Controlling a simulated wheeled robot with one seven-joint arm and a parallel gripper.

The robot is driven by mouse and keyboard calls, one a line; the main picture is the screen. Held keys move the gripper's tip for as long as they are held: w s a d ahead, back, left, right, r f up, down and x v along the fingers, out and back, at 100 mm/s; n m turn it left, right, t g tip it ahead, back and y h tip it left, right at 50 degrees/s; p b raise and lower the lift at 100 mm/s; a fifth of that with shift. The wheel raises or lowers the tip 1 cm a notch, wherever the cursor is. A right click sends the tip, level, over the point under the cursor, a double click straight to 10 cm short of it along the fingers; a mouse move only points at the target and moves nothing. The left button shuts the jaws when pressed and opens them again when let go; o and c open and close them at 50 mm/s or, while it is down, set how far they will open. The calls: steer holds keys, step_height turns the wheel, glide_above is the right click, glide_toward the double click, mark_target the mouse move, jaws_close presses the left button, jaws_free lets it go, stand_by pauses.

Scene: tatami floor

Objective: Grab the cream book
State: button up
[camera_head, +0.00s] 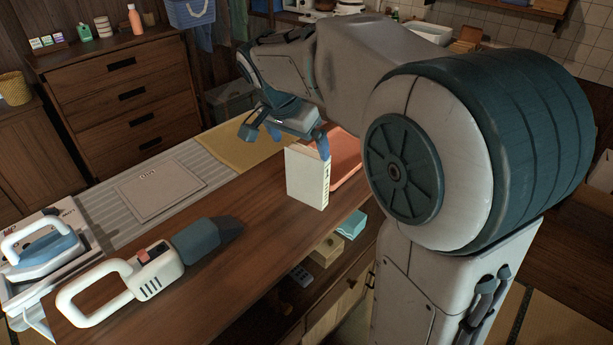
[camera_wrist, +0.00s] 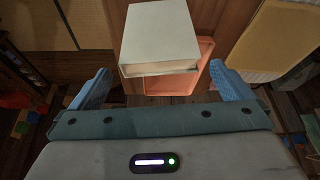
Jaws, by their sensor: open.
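The cream book (camera_head: 307,178) stands upright on the wooden counter, near its right edge, in the head view. In the wrist view the cream book (camera_wrist: 160,37) shows ahead of my gripper, roughly between the two blue fingers. My gripper (camera_head: 285,133) is just above and behind the book in the head view, with one finger overlapping the book's top right corner. In the wrist view my gripper (camera_wrist: 163,88) is open, its fingers wide apart with nothing held. I cannot tell whether a finger touches the book.
A pink-orange tray (camera_head: 347,152) lies close behind the book. A handheld vacuum (camera_head: 150,270), an iron (camera_head: 42,245) and a flat grey box (camera_head: 160,189) are on the left part of the counter. Bare wood lies left of the book. Open shelves are below.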

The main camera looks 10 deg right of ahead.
mark_target(307, 163)
steer(key=x, duration=0.9)
steer(key=shift+a, duration=0.1)
steer(key=c, duration=0.7)
steer(key=shift+c, duration=0.2)
